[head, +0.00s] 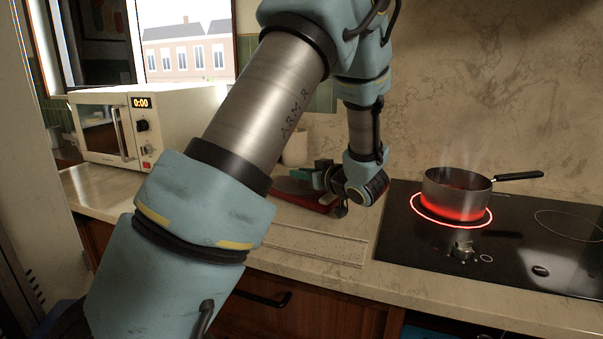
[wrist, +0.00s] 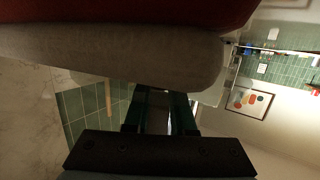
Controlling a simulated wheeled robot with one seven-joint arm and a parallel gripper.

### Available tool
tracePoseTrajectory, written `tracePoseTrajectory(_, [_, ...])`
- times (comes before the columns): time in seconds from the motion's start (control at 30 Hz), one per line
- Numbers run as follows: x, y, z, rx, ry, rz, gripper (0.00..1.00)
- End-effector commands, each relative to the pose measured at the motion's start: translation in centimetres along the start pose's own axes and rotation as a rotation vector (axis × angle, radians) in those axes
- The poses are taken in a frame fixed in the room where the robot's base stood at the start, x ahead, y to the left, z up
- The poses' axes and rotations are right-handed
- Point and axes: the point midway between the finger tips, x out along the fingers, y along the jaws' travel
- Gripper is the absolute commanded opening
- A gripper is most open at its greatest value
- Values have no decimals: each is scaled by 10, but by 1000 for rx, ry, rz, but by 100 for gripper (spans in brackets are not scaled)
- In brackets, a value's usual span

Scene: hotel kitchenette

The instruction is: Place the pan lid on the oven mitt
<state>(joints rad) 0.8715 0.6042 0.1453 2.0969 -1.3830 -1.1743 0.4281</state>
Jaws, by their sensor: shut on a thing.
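My gripper (head: 322,175) is low over the counter left of the hob, turned sideways. It is shut on the pan lid (head: 293,187), a dark grey flat shape partly hidden by my arm. The red oven mitt (head: 318,206) lies on the counter directly under the lid; whether they touch I cannot tell. In the wrist view my fingers (wrist: 163,98) reach up to a broad pale grey rounded shape with a red one (wrist: 120,12) above it. Their contact is dark and unclear.
A saucepan (head: 457,194) steams on a glowing red ring of the black hob (head: 400,240) at right. A pale ruled board (head: 310,245) lies in front of the mitt. A light container (head: 295,148) stands behind. A white microwave (head: 160,125) is at left.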

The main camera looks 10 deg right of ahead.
Motion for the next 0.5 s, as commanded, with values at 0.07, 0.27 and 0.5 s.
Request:
tracePoseTrajectory(0.07, [0,0,-1,-1,1,0,0])
tracePoseTrajectory(0.27, [1,0,4,0,1,0,0])
tracePoseTrajectory(0.5, [2,0,11,1,0,0,0])
